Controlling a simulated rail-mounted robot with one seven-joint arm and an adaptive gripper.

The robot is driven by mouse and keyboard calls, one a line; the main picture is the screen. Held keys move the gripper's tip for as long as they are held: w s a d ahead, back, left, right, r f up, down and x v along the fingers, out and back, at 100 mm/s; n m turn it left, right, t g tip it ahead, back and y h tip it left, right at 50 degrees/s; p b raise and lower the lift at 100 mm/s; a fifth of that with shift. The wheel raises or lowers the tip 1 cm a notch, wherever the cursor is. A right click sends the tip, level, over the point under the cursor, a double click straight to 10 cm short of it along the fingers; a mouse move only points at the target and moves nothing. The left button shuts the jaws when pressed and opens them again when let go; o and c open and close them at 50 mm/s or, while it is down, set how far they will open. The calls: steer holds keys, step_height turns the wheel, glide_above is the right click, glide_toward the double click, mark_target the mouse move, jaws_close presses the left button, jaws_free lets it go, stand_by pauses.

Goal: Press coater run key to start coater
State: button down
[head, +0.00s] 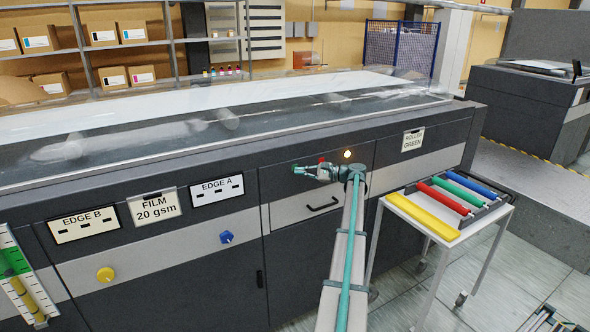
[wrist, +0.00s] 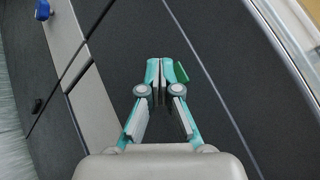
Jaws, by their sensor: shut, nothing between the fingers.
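My gripper (head: 298,171) is at the dark front panel of the coater (head: 275,184), its fingers pointing left in the head view. In the wrist view its fingers (wrist: 159,70) are shut together and empty. A small green key (wrist: 181,72) shows right beside the right fingertip; I cannot tell whether they touch. No lettering on it is readable, so I cannot confirm it is the run key.
A blue knob (head: 226,237) and a yellow knob (head: 105,274) stick out of the front at left. A drawer handle (head: 322,205) is below the gripper. A white cart (head: 402,205) with coloured rollers stands right of my arm.

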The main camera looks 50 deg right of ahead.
steer(key=shift+w, duration=0.2)
steer(key=shift+w+d, duration=0.15)
steer(key=shift+w, duration=0.05)
steer(key=shift+w+d, duration=0.2)
steer(key=shift+w, duration=0.2)
stand_by(0.9)
steer(key=shift+s+a, duration=0.35)
steer(key=shift+s, duration=0.4)
steer(key=shift+s, duration=0.1)
steer(key=s, duration=0.1)
steer(key=s+a, duration=0.1)
steer(key=s, duration=0.1)
steer(key=s+a, duration=0.1)
steer(key=shift+s, duration=0.25)
stand_by(0.4)
stand_by(0.6)
